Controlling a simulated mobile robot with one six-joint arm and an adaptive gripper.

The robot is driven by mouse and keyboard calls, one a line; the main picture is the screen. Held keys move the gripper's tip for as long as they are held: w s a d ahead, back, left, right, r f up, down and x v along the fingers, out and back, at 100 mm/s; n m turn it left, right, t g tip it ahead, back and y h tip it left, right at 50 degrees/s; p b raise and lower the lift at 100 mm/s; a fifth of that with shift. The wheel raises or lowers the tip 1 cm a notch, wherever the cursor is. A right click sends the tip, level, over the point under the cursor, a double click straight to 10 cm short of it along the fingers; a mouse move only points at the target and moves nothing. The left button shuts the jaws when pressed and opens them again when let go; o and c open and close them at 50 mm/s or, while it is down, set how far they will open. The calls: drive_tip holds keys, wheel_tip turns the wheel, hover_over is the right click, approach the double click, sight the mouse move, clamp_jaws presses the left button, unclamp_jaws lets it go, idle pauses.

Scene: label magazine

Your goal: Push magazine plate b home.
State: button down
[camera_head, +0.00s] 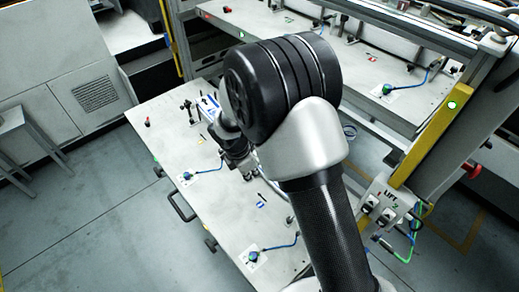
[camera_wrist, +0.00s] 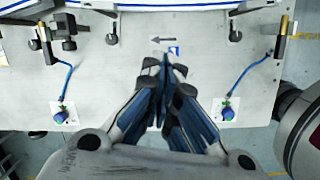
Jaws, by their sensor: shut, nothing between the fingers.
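A pale grey plate (camera_head: 222,215) with a dark handle (camera_head: 180,207) on its near left edge lies below my arm in the head view. It fills most of the wrist view (camera_wrist: 100,75), with a black arrow and a small blue mark near its middle. I see no letter b that I can read. My gripper (camera_wrist: 165,68) is shut and empty, pointing at the plate near the blue mark. In the head view my gripper (camera_head: 240,160) is partly hidden behind my arm. I cannot tell whether the fingertips touch the plate.
Blue-cabled fittings stand on the plate at left (camera_wrist: 63,113) and right (camera_wrist: 227,112). Clamps and posts (camera_wrist: 45,45) line its far edge. A similar plate (camera_head: 400,100) sits in the frame behind. A yellow post (camera_head: 430,135) and a switch box (camera_head: 388,205) stand right of my arm.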

drive_tip(key=n, duration=0.2)
approach(257, 195)
drive_tip(key=b+x, duration=0.3)
drive_tip(key=x, duration=0.2)
drive_tip(key=shift+a, duration=0.1)
drive_tip(key=w+d, duration=0.2)
drive_tip(key=shift+d, duration=0.4)
drive_tip(key=shift+w+d+b, duration=0.15)
drive_tip(key=shift+d+b, duration=0.1)
drive_tip(key=shift+b, duration=0.05)
drive_tip(key=shift+d, duration=0.1)
